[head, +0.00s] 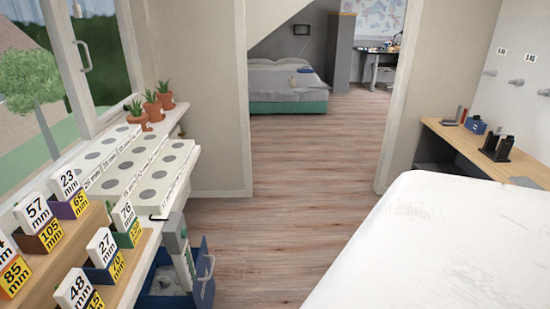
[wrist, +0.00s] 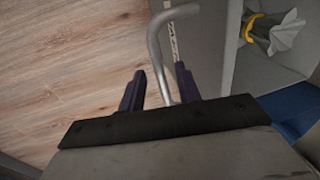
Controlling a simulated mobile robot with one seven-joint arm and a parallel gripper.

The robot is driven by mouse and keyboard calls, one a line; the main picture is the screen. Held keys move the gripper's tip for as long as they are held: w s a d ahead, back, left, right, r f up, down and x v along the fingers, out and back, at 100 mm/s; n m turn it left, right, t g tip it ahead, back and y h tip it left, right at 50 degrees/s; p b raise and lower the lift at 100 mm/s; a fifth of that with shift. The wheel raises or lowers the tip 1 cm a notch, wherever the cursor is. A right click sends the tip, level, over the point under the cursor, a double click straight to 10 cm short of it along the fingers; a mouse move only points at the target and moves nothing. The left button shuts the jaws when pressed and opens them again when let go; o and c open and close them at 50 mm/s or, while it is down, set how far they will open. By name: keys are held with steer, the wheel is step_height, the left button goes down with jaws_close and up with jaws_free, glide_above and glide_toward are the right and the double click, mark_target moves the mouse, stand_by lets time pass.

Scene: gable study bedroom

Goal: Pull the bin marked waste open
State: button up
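A blue pull-out bin (head: 204,287) stands out from under the left-hand counter in the head view, and its inside shows. A bent metal handle (head: 209,267) is on its front. In the wrist view the handle (wrist: 154,45) runs down between the two dark fingers of my gripper (wrist: 160,82). The fingers are apart, with gaps beside the bar, so my gripper is open around the handle. A strip of lettering beside the handle is too small to read. My gripper cannot be made out clearly in the head view.
A grey crumpled bag with a yellow band (wrist: 272,35) shows inside the bin. Number cards (head: 75,289) and potted plants (head: 153,106) stand on the counter at left. A white bed-like surface (head: 420,245) fills the right front. The wooden floor (head: 285,195) between is clear.

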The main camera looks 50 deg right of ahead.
step_height(320, 180, up, 14)
steer(key=s+d, duration=0.1)
steer(key=s, duration=0.1)
steer(key=shift+d+f, duration=0.2)
steer(key=shift+d, duration=0.15)
stand_by(0.3)
